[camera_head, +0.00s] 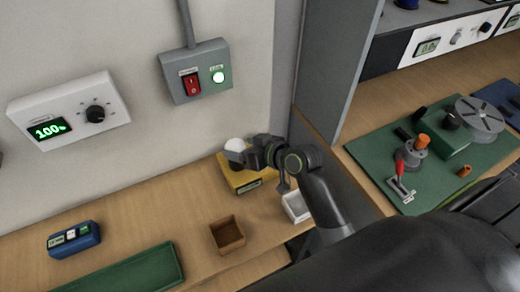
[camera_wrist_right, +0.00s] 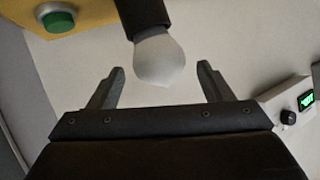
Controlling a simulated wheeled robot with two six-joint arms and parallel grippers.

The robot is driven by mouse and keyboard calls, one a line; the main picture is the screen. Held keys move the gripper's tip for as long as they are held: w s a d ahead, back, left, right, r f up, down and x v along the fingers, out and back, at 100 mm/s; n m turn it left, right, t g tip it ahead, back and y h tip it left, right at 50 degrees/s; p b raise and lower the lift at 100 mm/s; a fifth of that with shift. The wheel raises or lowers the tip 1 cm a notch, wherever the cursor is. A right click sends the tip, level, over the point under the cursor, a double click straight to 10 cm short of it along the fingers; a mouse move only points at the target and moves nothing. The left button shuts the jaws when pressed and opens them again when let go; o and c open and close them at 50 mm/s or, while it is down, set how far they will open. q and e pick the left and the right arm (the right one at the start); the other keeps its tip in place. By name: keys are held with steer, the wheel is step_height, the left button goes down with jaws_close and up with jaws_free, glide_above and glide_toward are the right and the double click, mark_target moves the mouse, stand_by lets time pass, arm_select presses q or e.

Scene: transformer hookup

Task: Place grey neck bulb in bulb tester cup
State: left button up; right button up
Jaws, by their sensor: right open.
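The white bulb (camera_head: 235,148) stands on the yellow bulb tester (camera_head: 238,178) on the bench by the wall. The yellow tester (camera_wrist_right: 95,12) with a green button (camera_wrist_right: 58,21) shows at the top left. My right gripper (camera_head: 252,155) is just right of the bulb. In the wrist view its open fingers (camera_wrist_right: 157,70) stand on either side of the bulb's round end, with gaps. My left gripper is not in view.
A brown wooden box (camera_head: 228,236) and a white tray (camera_head: 297,207) stand in front of the tester. A blue device (camera_head: 74,238) and green tray (camera_head: 130,274) lie left. A switch box (camera_head: 196,72) and dial panel (camera_head: 70,108) hang on the wall. A green mat (camera_head: 420,200) is right.

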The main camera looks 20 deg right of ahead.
steer(key=v, duration=1.1)
steer(key=shift+b, duration=0.4)
steer(key=shift+s+f, duration=0.1)
steer(key=shift+s, duration=0.1)
steer(key=s+d+f+m+g+h, duration=0.1)
steer(key=s+d+f+g+h, duration=0.25)
steer(key=s+f, duration=0.4)
steer(key=s+d+f+m+g+h, duration=0.25)
steer(key=s+d+f+h, duration=0.2)
steer(key=s, duration=0.65)
step_height(320, 180, down, 26)
steer(key=s+d+g, duration=0.1)
steer(key=d+g, duration=0.1)
steer(key=g, duration=0.1)
steer(key=s+a+f, duration=0.1)
steer(key=s+f, duration=1.3)
steer(key=s, duration=0.1)
steer(key=shift+f+g+y, duration=0.35)
steer(key=shift+g+y, duration=0.05)
